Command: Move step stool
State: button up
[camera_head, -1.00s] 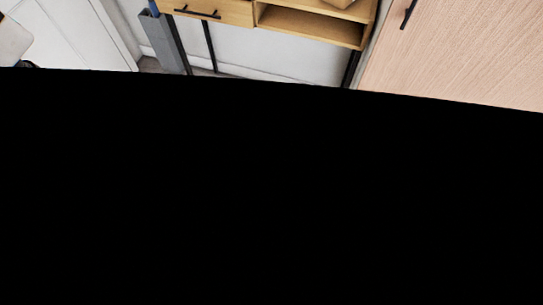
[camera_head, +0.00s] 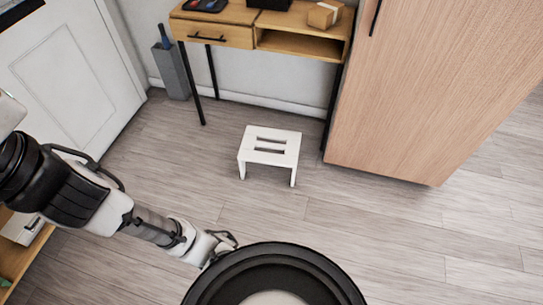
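The step stool (camera_head: 270,146) is small and white, with two slots in its top. It stands upright on the wood floor in front of the console table, near the middle of the view. My gripper (camera_head: 222,246) is at the lower middle, nearer the camera, to the left of and below the stool in the picture. It is apart from the stool. Its fingers are small and dark here, and I cannot tell whether they are open.
The console table (camera_head: 248,17) stands against the wall behind the stool. A tall wooden cabinet (camera_head: 440,90) is at right, a white door (camera_head: 75,75) at left, and a grey umbrella stand (camera_head: 171,72) beside the table. Floor (camera_head: 380,225) is clear right of the stool.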

aim_at(247, 153)
jog(key=k, duration=0.5)
jog(key=i+j+z, duration=0.25)
jog(key=i+j, duration=0.2)
jog(key=i+j+z, duration=0.15)
jog(key=j, duration=0.25)
jog(key=i+j+z, duration=0.15)
jog(key=i+j, duration=0.15)
jog(key=i+j+z, duration=0.1)
jog(key=j, duration=0.3)
jog(key=i+j+z, duration=0.15)
jog(key=j, duration=0.25)
jog(key=i+j+z, duration=0.15)
jog(key=j, duration=0.25)
jog(key=i+j+z, duration=0.15)
jog(key=j, duration=0.25)
jog(key=i, duration=0.6)
